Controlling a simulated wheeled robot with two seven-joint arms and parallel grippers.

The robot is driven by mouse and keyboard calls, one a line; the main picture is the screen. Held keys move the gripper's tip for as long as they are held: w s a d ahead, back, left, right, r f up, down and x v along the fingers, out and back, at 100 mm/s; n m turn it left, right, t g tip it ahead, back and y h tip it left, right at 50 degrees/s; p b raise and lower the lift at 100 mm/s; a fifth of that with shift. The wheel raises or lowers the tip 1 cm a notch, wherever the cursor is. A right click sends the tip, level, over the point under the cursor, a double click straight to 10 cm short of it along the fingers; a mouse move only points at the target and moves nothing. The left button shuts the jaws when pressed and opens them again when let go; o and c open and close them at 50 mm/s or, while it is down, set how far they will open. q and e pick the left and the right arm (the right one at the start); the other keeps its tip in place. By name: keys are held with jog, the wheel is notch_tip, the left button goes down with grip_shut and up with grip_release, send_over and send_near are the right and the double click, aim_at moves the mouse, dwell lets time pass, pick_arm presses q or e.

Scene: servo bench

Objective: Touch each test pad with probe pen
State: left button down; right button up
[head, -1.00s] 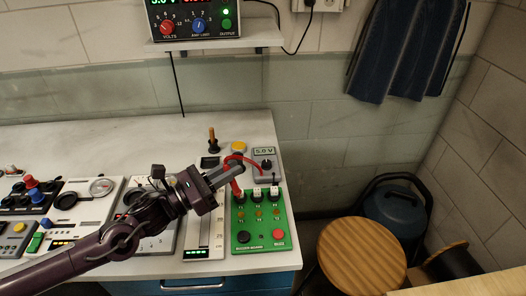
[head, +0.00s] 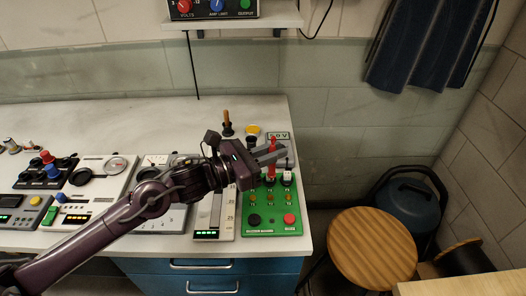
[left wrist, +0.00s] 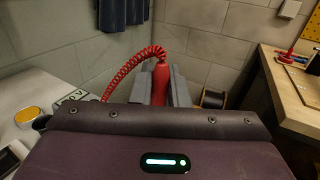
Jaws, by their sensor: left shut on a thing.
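My left gripper (head: 270,156) is shut on the red probe pen (head: 272,168) and holds it upright above the back part of the green board (head: 272,222). In the left wrist view the red probe pen (left wrist: 160,84) stands between the two grey fingers, with a coiled red cord running left from its top. Small gold test pads, such as the middle one (head: 270,197), show in the middle of the board. The pen's tip is too small to tell whether it touches anything. The meter (head: 279,136) stands behind the board, partly hidden. My right gripper is not in view.
A slider panel (head: 208,222) and several other control panels fill the bench to the left. A yellow button (head: 252,129) and a brown-handled lever (head: 227,122) stand behind. A round wooden stool (head: 372,245) stands right of the bench.

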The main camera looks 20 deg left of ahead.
aim_at(269, 174)
pick_arm(q)
jog(key=shift+f+b, duration=1.25)
jog(key=shift+f, duration=1.6)
jog(key=shift+f+b, duration=0.65)
jog(key=shift+b, duration=0.8)
dwell(1.5)
jog(key=shift+r+p, duration=1.4)
jog(key=shift+r, duration=2.25)
